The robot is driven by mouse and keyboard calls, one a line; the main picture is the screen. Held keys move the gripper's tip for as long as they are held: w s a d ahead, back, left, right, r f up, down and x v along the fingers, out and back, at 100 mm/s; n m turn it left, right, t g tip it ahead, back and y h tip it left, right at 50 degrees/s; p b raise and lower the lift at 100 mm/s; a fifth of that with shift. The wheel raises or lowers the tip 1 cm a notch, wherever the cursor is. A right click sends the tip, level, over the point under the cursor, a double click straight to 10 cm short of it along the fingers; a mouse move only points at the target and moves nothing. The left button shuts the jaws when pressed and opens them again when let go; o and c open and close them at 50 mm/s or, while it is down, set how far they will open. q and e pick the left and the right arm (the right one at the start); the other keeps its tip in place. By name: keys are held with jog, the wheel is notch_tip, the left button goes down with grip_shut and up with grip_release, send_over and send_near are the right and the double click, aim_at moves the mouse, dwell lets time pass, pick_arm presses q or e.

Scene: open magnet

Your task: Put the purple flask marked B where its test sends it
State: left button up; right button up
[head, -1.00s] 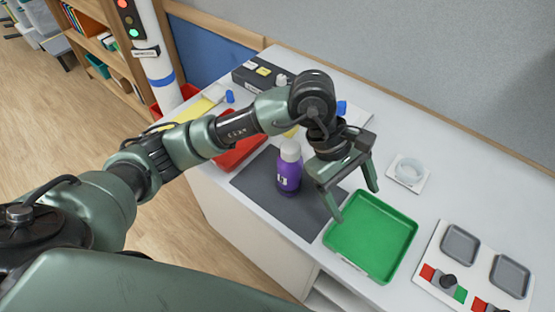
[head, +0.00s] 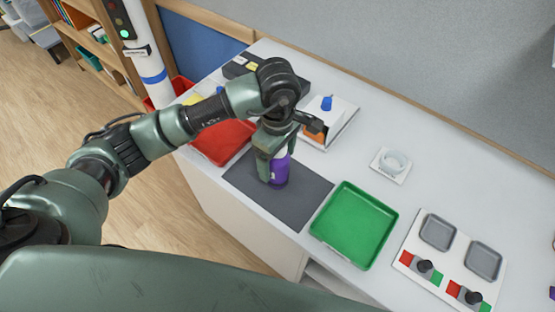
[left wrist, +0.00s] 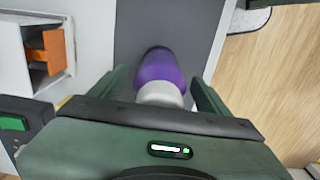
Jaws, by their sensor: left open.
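The purple flask (head: 279,170) stands upright on the dark grey mat (head: 300,202). Its white cap is hidden behind my gripper in the head view. My left gripper (head: 274,168) is open and lowered over the flask, with a finger on either side. In the left wrist view the flask's purple body (left wrist: 160,70) and white cap (left wrist: 160,95) lie between the two spread fingers (left wrist: 160,88). I cannot tell if either finger touches it. A green tray (head: 345,250) is right of the mat, and a red tray (head: 240,144) is left of it; both look empty. My right gripper is not in view.
A white device (head: 345,118) with an orange part (head: 315,134) and blue knob stands behind the mat. A white panel (head: 440,280) with grey pans and red-green blocks is at the right. The front table edge is close to the mat.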

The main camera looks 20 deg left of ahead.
pick_arm(q)
jog(key=shift+f, duration=0.25)
grip_shut()
jog(key=shift+r, duration=0.1)
